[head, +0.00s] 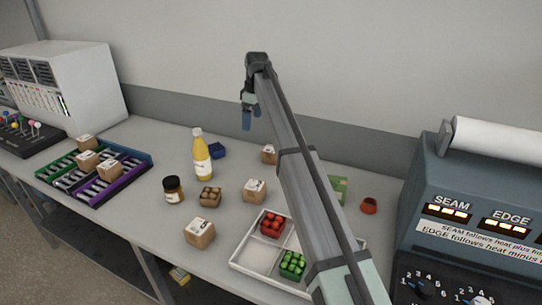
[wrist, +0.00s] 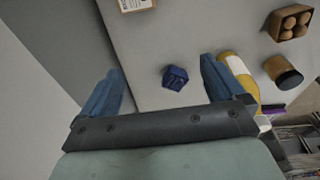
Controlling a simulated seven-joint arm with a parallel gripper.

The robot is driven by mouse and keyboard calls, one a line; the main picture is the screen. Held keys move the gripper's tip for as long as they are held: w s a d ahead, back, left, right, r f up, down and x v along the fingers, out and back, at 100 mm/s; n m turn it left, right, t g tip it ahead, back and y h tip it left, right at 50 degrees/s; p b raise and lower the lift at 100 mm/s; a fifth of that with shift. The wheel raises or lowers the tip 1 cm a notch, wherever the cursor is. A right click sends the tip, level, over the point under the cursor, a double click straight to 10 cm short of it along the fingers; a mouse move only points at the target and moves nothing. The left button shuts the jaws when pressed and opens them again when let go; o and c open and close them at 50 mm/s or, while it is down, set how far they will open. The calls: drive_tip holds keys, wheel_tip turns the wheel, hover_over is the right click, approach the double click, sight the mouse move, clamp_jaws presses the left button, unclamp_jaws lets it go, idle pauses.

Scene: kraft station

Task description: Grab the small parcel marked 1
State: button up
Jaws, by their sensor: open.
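Several small brown parcels with white labels are in the head view; the marks on them are too small to read, so I cannot tell which is marked 1. One parcel (head: 200,234) is at the table's front, one (head: 254,191) in the middle, and one (head: 268,155) farther back. Others sit on the coloured rack at left, including one parcel (head: 109,171). My gripper (head: 251,117) is open and empty, raised above the back of the table. In the wrist view, my gripper (wrist: 161,70) has its blue fingers spread, and a labelled parcel (wrist: 135,4) is cut off at the top edge.
A yellow bottle (head: 202,160), a dark jar (head: 173,190), an egg box (head: 210,197) and a small blue object (head: 218,151) stand mid-table. A divided white tray (head: 254,259) holds red and green items. A grey machine (head: 480,215) fills the right. My arm hides part of the table.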

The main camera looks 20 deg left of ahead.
drive_tip(key=h, duration=0.2)
hover_over(271, 149)
drive_tip(key=a, duration=0.1)
wheel_tip(271, 149, down, 2)
drive_tip(key=f, duration=0.8)
drive_tip(key=shift+w+f, duration=0.2)
drive_tip(key=shift+f, duration=0.1)
drive_tip(key=shift+d+f, duration=0.25)
drive_tip(key=shift+f, duration=1.1)
drive_tip(key=shift+d+f, duration=0.2)
drive_tip(key=shift+f, duration=1.1)
drive_tip(key=shift+c, duration=0.2)
drive_tip(key=c, duration=1)
